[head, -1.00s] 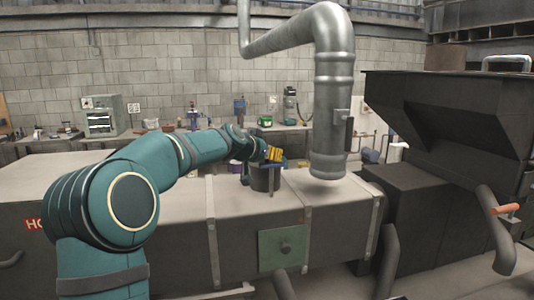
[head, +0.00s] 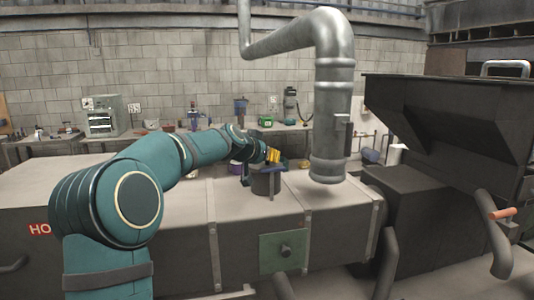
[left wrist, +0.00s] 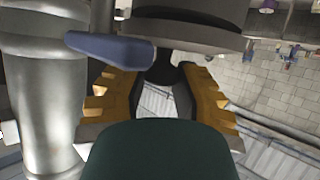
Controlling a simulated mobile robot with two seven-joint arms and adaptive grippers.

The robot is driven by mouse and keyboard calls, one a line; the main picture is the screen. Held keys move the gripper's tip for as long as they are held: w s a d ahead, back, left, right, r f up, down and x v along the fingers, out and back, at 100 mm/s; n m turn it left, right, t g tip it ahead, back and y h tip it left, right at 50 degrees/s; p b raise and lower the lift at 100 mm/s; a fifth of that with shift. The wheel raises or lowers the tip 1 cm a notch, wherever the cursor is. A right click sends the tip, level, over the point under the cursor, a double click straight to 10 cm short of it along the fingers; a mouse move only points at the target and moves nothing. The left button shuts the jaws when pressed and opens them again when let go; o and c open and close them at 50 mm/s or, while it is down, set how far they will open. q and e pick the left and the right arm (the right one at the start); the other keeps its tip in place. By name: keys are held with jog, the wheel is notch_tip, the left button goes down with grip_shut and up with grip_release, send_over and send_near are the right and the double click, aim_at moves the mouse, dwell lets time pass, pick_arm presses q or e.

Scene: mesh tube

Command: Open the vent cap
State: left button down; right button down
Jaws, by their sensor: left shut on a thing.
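The vent stub (head: 265,183) is a short dark grey cylinder standing on top of the long grey duct box. Its cap has a blue handle (head: 276,168) across the top, which also shows large in the left wrist view (left wrist: 110,47). My left gripper (head: 273,156) is at the top of the stub. In the left wrist view its yellow-backed fingers (left wrist: 165,75) stand either side of a dark part beside the blue handle and are shut on it. The exact contact is hidden behind the fingers. My right gripper is not in view.
A large silver pipe (head: 331,120) hangs just right of the stub, close to my left gripper. A dark hopper (head: 450,130) stands at the right. The box top (head: 190,205) is clear in front of my left arm. A workbench with tools runs along the back wall.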

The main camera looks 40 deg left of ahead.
aim_at(264, 162)
pick_arm(q)
jog(key=shift+w+a+r+n+g+h+p, duration=0.25)
jog(key=shift+r+n+g+h+p, duration=0.15)
jog(key=shift+p, duration=1.15)
jog(key=shift+w+a+r+n+g+h+p, duration=0.25)
jog(key=shift+r+g+p, duration=0.2)
jog(key=shift+p, duration=1.15)
jog(key=shift+w+a+r+n+g+h+p, duration=0.25)
jog(key=shift+a+r+g+h+p, duration=0.15)
jog(key=shift+p, duration=1.15)
jog(key=shift+w+a+r+g+h+p, duration=0.15)
jog(key=shift+g+h+p, duration=0.1)
jog(key=shift+g+p, duration=0.15)
jog(key=shift+w+a+r+n+g+h, duration=0.15)
jog(key=shift+w+a+n+g+h, duration=0.15)
jog(key=shift+n+g+h, duration=0.15)
jog(key=c, duration=1)
grip_release()
jog(key=shift+w, duration=0.1)
jog(key=v, duration=1.2)
